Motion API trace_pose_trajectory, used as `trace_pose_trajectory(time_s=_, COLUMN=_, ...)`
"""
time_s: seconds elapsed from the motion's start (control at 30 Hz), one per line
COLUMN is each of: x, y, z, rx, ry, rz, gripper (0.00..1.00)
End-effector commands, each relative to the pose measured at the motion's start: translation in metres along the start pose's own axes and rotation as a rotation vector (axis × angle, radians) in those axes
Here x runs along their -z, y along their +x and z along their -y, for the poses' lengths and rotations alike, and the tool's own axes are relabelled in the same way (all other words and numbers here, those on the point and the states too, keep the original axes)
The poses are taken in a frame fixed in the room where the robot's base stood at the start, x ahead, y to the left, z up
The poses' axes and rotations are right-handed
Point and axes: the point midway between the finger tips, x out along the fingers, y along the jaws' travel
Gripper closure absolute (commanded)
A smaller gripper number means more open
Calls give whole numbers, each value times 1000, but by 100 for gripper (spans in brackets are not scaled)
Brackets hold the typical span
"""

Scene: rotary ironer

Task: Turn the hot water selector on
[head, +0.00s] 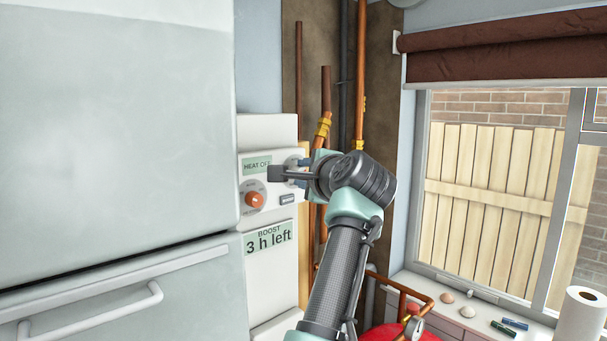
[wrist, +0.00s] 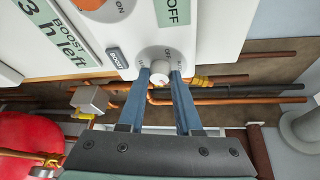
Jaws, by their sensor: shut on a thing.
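A white control panel (head: 269,285) is on the wall. It carries a display reading HEAT OFF (head: 257,165) and an orange knob (head: 254,200) on a grey dial. In the wrist view a white round knob (wrist: 160,70) sits on a second grey dial, with small lettering around it, partly "OFF". I cannot fully read which selector it is. My gripper (wrist: 159,78) has its two blue fingers on either side of this knob, shut on it. In the head view my gripper (head: 300,166) covers most of that dial.
A BOOST 3 h left label (head: 269,239) and a small grey BOOST button (head: 287,199) are on the panel. Copper pipes (head: 361,75) run beside it. A grey fridge (head: 120,120) stands close on the left. A window with a sill (head: 470,315) is on the right.

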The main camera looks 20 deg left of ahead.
Motion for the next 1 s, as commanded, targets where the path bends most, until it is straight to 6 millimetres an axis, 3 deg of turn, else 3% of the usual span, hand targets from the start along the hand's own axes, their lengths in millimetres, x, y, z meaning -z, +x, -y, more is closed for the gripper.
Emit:
trace_pose_trajectory(time_s=0.3, x=0, y=0, z=0, rx=-2, ry=3, rz=0, gripper=100)
trace_pose_trajectory(time_s=0.33, x=0, y=0, z=0, rx=-2, ry=3, rz=0, gripper=65)
trace_pose_trajectory(time_s=0.5, x=0, y=0, z=0, rx=-2, ry=2, rz=0, gripper=37)
trace_pose_trajectory(time_s=0.83, x=0, y=-1, z=-1, rx=0, ry=1, rz=0, gripper=37)
trace_pose_trajectory(time_s=1.0, x=2, y=-14, z=-3, rx=4, ry=0, rz=-1, gripper=37)
